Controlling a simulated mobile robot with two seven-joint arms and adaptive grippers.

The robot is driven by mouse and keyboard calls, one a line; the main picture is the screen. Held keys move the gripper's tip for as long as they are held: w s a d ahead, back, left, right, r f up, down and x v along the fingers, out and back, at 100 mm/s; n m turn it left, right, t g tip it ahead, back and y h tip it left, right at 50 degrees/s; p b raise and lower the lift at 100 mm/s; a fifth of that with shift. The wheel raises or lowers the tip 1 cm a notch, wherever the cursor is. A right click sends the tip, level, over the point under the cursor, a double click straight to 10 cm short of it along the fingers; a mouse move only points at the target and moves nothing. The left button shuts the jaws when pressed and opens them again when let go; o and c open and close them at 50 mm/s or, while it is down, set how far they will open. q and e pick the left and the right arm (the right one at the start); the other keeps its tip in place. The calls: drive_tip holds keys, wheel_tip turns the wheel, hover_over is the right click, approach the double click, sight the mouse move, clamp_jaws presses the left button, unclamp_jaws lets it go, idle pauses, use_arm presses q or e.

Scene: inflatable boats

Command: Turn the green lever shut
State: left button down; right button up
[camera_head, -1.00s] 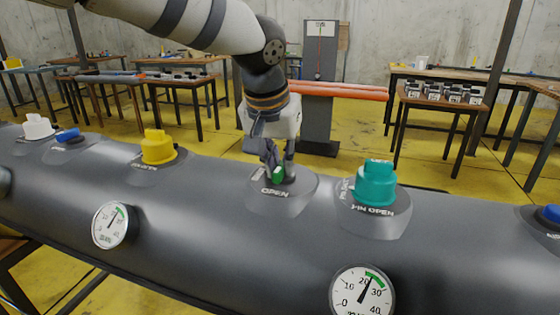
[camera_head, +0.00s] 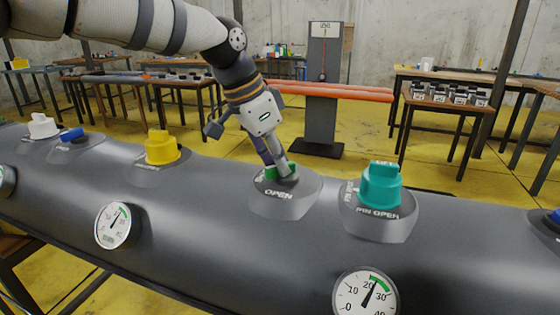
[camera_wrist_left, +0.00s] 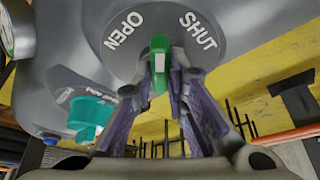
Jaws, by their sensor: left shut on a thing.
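The green lever (camera_head: 283,169) sits on a round grey valve plate (camera_head: 290,204) on top of the dark inflatable tube. My left gripper (camera_head: 276,171) comes down on it from above, tilted, and partly hides it. In the left wrist view the green lever (camera_wrist_left: 159,62) stands between the two fingers of my left gripper (camera_wrist_left: 161,78), which are shut on it. There the words OPEN (camera_wrist_left: 123,29) and SHUT (camera_wrist_left: 198,29) show on the plate, with the lever lying between them. My right gripper is not in view.
A teal cap (camera_head: 381,185) marked PIN OPEN stands close on the right; a yellow cap (camera_head: 162,147) stands to the left. Gauges (camera_head: 366,293) sit on the tube's near side. Behind are a grey post (camera_head: 322,90), orange tubes (camera_head: 340,93) and tables.

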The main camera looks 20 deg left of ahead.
use_arm(q)
drive_tip(key=m, duration=0.1)
drive_tip(key=m+g, duration=0.1)
drive_tip(key=m, duration=0.1)
drive_tip(key=w+m+h+b, duration=0.1)
drive_tip(key=shift+a+f+m+g, duration=0.25)
drive_tip(key=shift+m+g, duration=0.05)
drive_tip(key=shift+w+r+m+g+b, duration=0.15)
drive_tip(key=shift+m+g+b, duration=0.3)
drive_tip(key=shift+m, duration=0.7)
drive_tip(key=shift+w+m+g+b, duration=0.1)
drive_tip(key=shift+m+g+b, duration=0.35)
drive_tip(key=shift+m, duration=0.7)
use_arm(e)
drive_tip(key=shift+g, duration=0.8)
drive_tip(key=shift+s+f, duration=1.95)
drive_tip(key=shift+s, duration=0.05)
use_arm(q)
drive_tip(key=shift+r, duration=0.1)
drive_tip(key=c, duration=1.6)
unclamp_jaws()
drive_tip(key=shift+a, duration=0.1)
drive_tip(key=v, duration=0.7)
drive_tip(key=shift+r, duration=0.2)
